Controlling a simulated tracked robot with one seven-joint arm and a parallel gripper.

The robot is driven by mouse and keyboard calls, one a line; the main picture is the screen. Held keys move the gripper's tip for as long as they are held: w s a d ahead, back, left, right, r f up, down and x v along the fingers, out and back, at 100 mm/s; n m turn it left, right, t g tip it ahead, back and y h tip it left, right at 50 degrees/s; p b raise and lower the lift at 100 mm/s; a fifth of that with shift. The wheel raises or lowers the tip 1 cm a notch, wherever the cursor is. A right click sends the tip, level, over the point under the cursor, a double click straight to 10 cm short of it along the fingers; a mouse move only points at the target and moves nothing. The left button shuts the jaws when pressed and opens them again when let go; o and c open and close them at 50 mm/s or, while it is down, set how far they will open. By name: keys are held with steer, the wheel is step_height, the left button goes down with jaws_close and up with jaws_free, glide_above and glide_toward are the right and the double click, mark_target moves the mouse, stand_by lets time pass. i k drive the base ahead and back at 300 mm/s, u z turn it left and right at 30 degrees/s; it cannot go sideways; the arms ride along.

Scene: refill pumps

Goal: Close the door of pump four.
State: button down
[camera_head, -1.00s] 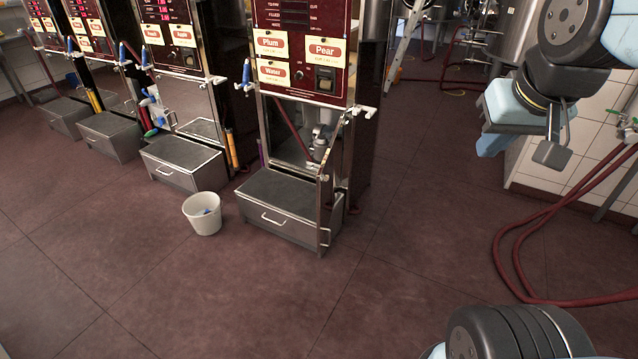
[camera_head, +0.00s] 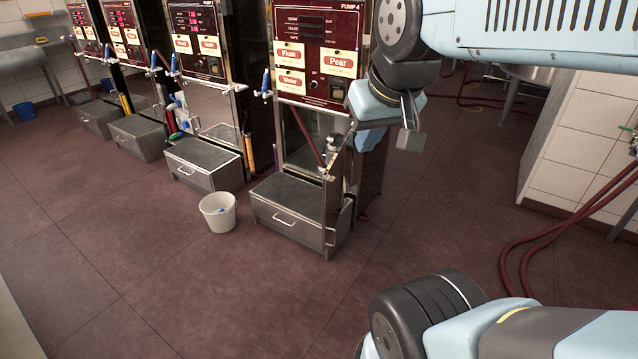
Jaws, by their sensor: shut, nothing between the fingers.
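Pump four (camera_head: 318,25), labelled PUMP 4, stands in the middle of the view with Plum, Pear and Water labels on its dark red panel. Its door (camera_head: 329,215) is a narrow metal-framed panel at the right side of the opening. The door stands open, swung out toward me and seen almost edge-on, with a small handle low on its edge. The pump's inside (camera_head: 302,140) shows, with a hose and a metal fitting. My gripper (camera_head: 410,138) is shut and empty. In the picture it is right of the pump panel and above and right of the door, apart from it.
A grey step box with a drawer (camera_head: 283,217) sits at the pump's foot, left of the door. A white bucket (camera_head: 218,214) stands on the floor left of it. Other pumps (camera_head: 196,45) line the left. Red hoses (camera_head: 520,255) lie at right. The floor in front is clear.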

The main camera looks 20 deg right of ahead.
mark_target(334, 194)
steer(key=u, duration=0.1)
steer(key=i, duration=1)
steer(key=z, duration=0.1)
